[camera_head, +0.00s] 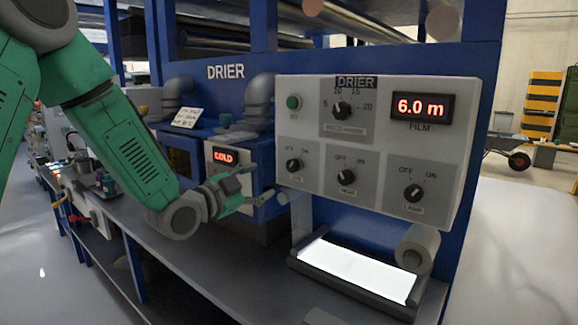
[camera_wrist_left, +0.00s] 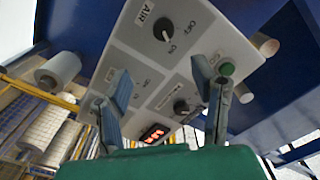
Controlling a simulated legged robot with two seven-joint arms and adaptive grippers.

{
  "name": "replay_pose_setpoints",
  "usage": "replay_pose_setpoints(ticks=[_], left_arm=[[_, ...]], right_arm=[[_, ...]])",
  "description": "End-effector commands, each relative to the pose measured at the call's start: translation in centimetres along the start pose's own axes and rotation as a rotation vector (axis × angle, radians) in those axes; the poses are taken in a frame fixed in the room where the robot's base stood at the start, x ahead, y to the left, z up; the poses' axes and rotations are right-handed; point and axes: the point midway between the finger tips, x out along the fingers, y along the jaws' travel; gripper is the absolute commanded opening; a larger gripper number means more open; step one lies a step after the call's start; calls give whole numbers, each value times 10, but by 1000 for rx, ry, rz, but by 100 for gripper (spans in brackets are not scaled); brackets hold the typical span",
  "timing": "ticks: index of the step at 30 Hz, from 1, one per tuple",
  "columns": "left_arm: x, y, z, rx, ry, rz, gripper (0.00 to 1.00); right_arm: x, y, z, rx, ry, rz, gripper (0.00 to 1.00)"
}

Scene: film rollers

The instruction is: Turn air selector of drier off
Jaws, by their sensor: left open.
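The drier's control panel (camera_head: 380,135) faces me in the head view. Its air selector (camera_head: 294,165) is a small black knob at the lower left of the panel, and it also shows in the left wrist view (camera_wrist_left: 165,29) beside the AIR, OFF and ON labels. Its pale pointer mark seems to be on the ON side, but it is small. My left gripper (camera_head: 258,181) is open and empty, just left of the panel and apart from the selector. In the left wrist view its two fingers (camera_wrist_left: 160,66) are spread below the selector. My right gripper is not in view.
Nearby on the panel are the heat knob (camera_head: 346,177), the lamp knob (camera_head: 414,193), a larger dial (camera_head: 342,110), a green button (camera_head: 293,102) and a red display (camera_head: 421,107). A lit white plate (camera_head: 355,270) and a pale roll (camera_head: 418,247) sit below.

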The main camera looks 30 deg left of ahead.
Motion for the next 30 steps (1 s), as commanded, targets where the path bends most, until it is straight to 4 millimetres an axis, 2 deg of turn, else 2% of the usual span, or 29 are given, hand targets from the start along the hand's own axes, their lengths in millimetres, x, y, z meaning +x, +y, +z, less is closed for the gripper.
replay_pose_setpoints(ticks=[5, 9, 18, 24, 30], left_arm=[[21, -8, 10, -6, 5, -6, 53], [49, -10, 15, -11, 3, -6, 53], [109, -8, 10, -8, 4, -6, 53], [129, -5, 5, -4, 3, -4, 53], [133, -8, 10, -11, 2, -6, 53]], right_arm=[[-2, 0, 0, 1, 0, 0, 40], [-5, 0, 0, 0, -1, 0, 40], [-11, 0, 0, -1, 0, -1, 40], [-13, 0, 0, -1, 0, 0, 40], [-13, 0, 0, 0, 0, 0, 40]])
